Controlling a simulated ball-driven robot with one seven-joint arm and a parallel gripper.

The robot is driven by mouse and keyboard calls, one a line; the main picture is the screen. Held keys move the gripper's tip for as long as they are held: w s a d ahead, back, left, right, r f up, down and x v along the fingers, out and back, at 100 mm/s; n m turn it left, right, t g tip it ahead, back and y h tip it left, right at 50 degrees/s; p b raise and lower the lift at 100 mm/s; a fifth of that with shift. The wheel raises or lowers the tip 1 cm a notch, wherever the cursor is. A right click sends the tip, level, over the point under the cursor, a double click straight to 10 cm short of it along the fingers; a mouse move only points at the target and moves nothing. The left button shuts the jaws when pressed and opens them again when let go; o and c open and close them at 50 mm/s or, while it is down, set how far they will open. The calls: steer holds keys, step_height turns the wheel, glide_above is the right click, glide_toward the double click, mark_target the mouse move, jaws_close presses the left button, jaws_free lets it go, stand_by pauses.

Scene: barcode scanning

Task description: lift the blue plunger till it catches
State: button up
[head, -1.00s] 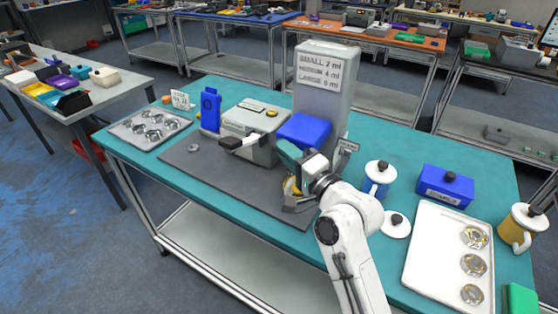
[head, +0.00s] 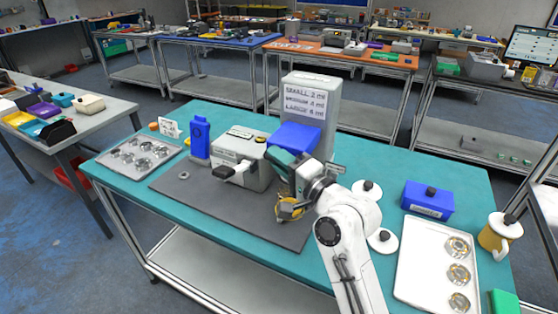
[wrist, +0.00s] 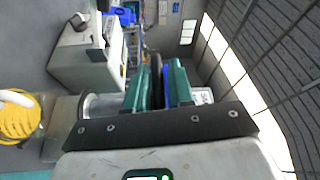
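The blue plunger (head: 297,137) is the blue block on the front of the tall grey dispenser (head: 310,101), whose label lists small, medium and large amounts. My gripper (head: 284,160) is at the dispenser's front, just below the blue block. In the wrist view my gripper's two teal fingers (wrist: 158,88) stand a small gap apart. A dark strip and a blue strip show in and behind that gap. I cannot tell whether the fingers touch them. A yellow object (head: 288,208) sits below my gripper; it also shows in the wrist view (wrist: 18,118).
Left of the dispenser stand a grey machine (head: 238,158) with a black-tipped handle, a blue device (head: 199,138) and a tray of metal cups (head: 120,163). To the right are a blue box (head: 427,202), white lids (head: 382,240), a white tray (head: 408,283) and a yellow mug (head: 492,240).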

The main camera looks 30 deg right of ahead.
steer(key=o, duration=0.3)
steer(key=shift+r, duration=0.2)
steer(key=shift+s+d+f, duration=0.1)
steer(key=shift+s+f, duration=0.05)
steer(key=shift+s, duration=0.05)
steer(key=b+v, duration=0.2)
steer(key=v, duration=0.8)
steer(key=shift+s+b, duration=0.2)
steer(key=shift+b, duration=0.2)
